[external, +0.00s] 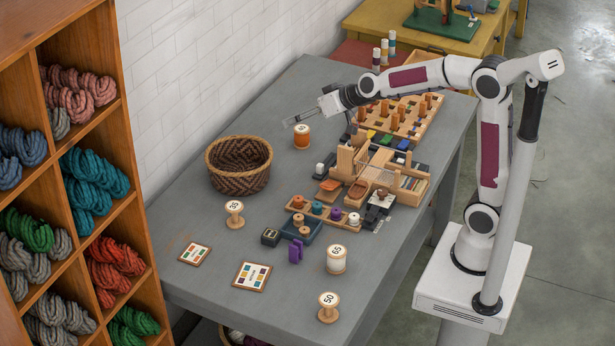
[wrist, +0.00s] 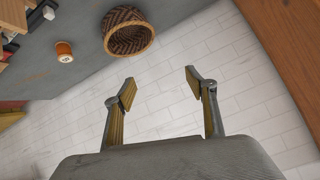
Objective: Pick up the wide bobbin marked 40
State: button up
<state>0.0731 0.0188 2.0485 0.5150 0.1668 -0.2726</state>
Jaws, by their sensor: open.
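An orange-wound bobbin (external: 302,140) with a pale top stands upright on the grey table beside the wall; its number is too small to read for sure. It also shows in the wrist view (wrist: 64,55) at upper left. Other upright bobbins are a pale one that seems marked 35 (external: 235,220), a cream one marked 65 (external: 336,264) and a wooden one marked 50 (external: 328,311). My gripper (external: 290,122) is open and empty, raised near the orange bobbin in the picture. In the wrist view its fingers (wrist: 160,85) are spread, with wall between them.
A woven basket (external: 239,184) stands left of the orange bobbin. Wooden trays and blocks (external: 376,185) crowd the middle right, with a peg board (external: 400,118) behind. Colour cards (external: 252,276) lie at the front. The white wall (external: 200,80) and wool shelf (external: 133,150) bound the left.

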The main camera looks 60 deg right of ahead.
jog(key=w+d+f+m+t+h, duration=0.15)
jog(key=w+d+f, duration=0.25)
jog(key=w+d, duration=0.45)
jog(key=m+g+h, duration=0.3)
jog(key=m+h, duration=0.3)
jog(key=h, duration=0.2)
send_over(302, 136)
jog(key=a, duration=1)
notch_tip(302, 136, down, 18)
jog(key=s+d+f+h, duration=0.1)
jog(key=d+f, duration=0.1)
jog(key=f, duration=0.1)
jog(key=d+f+m+g, duration=0.1)
jog(key=d+f, duration=0.1)
jog(key=s+d+f+g+h, duration=0.1)
jog(key=d+f, duration=0.1)
jog(key=f, duration=0.1)
jog(key=shift+s+f+m+h, duration=0.25)
jog(key=shift+s+f+h, duration=0.1)
jog(key=shift+x, duration=1.3)
jog(key=shift+x, duration=2.6)
